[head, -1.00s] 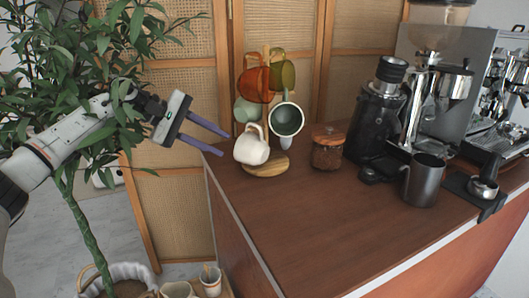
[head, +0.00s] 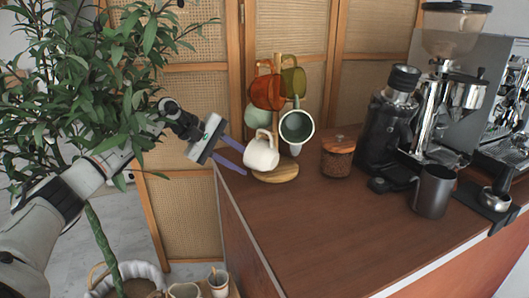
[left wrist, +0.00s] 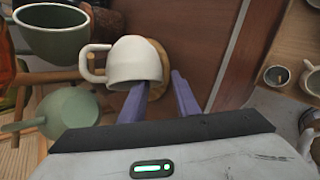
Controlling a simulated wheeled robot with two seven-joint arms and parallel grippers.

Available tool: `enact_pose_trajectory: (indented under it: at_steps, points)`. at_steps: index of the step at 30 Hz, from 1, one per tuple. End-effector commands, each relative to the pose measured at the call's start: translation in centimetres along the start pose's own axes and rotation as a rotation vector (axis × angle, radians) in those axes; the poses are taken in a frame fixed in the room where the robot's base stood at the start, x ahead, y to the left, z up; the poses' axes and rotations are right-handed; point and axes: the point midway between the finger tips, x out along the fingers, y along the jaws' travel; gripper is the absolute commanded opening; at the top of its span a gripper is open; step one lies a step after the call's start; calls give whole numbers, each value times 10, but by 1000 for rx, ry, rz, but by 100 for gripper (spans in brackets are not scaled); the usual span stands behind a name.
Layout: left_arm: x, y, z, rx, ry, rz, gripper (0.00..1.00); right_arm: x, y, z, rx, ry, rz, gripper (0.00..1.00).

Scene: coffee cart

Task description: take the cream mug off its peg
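The cream mug (head: 262,156) hangs low on the wooden mug tree, tilted, above its round base (head: 280,172). In the left wrist view the cream mug (left wrist: 134,62) lies just ahead of the fingers, its handle to the left. My left gripper (head: 243,162) is open and empty, its two purple fingers pointing at the mug from the left. In the left wrist view the gripper (left wrist: 158,80) has one fingertip overlapping the mug's lower edge and the other to the right of it; I cannot tell whether they touch. The peg under the handle is mostly hidden. My right gripper is out of view.
An orange mug (head: 267,92), an olive mug (head: 294,80), a dark-green-lined mug (head: 297,127) and a pale green mug (head: 257,115) hang close by. A lidded jar (head: 337,160) stands to the right. The front counter (head: 320,225) is clear.

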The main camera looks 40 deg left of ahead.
Motion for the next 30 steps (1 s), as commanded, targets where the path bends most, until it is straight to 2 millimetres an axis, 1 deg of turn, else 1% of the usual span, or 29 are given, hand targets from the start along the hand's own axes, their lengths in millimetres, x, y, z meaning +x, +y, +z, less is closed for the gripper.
enact_pose_trajectory:
  at_steps: [7,11,12,25,30]
  points:
    - [2,0,0,1,1,1,29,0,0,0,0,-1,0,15]
    - [2,0,0,1,1,1,7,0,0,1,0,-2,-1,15]
    - [2,0,0,1,1,1,0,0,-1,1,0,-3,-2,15]
    - [0,2,0,1,0,6,0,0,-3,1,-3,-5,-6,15]
    - [-6,9,2,3,1,8,0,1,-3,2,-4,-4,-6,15]
